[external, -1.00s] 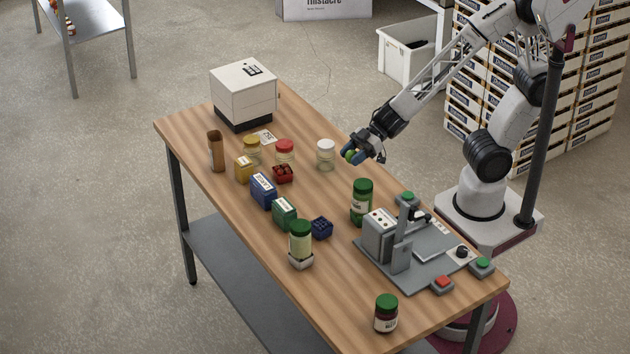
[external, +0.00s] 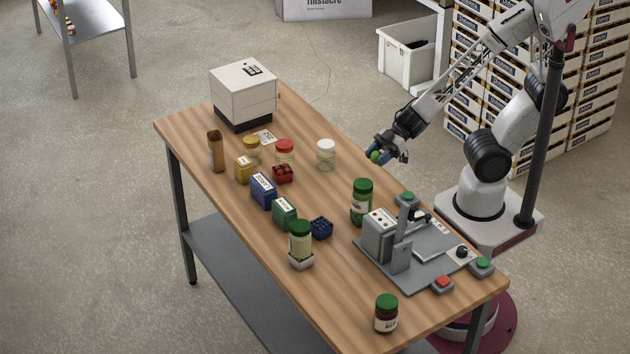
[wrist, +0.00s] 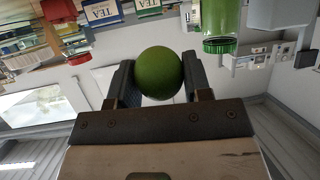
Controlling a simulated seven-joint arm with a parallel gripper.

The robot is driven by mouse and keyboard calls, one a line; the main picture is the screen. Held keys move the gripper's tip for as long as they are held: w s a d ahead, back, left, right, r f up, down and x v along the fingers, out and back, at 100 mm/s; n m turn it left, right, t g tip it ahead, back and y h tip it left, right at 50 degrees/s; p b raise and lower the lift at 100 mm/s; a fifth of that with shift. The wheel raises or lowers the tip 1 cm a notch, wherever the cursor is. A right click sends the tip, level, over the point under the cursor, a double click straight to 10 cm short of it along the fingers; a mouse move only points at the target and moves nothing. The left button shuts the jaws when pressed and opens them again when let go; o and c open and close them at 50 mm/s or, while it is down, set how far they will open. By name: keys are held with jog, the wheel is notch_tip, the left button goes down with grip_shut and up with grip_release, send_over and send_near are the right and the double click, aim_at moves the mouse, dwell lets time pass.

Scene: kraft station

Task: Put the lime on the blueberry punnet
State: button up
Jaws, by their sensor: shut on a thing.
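The green lime (wrist: 158,73) is held between the two fingers of my gripper (wrist: 165,85) in the wrist view. In the external view my gripper (external: 379,156) holds the lime (external: 375,156) in the air near the table's far right edge, apart from everything on the table. The blueberry punnet (external: 321,228), a small dark blue box, stands on the table in front of the green tea box, to the left of and nearer the camera than my gripper. I cannot make out the punnet in the wrist view.
A tall green-lidded jar (external: 361,202) stands between my gripper and the punnet. A grey device (external: 402,248) is on the right. A red punnet (external: 283,173) and boxes stand left. Bare wood lies around the middle.

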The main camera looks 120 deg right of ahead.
jog(key=shift+f, duration=0.1)
jog(key=shift+f, duration=2.7)
jog(key=shift+f, duration=1.95)
jog(key=shift+f, duration=0.25)
jog(key=o, duration=0.9)
jog(key=shift+r, duration=0.1)
jog(key=shift+v, duration=2.5)
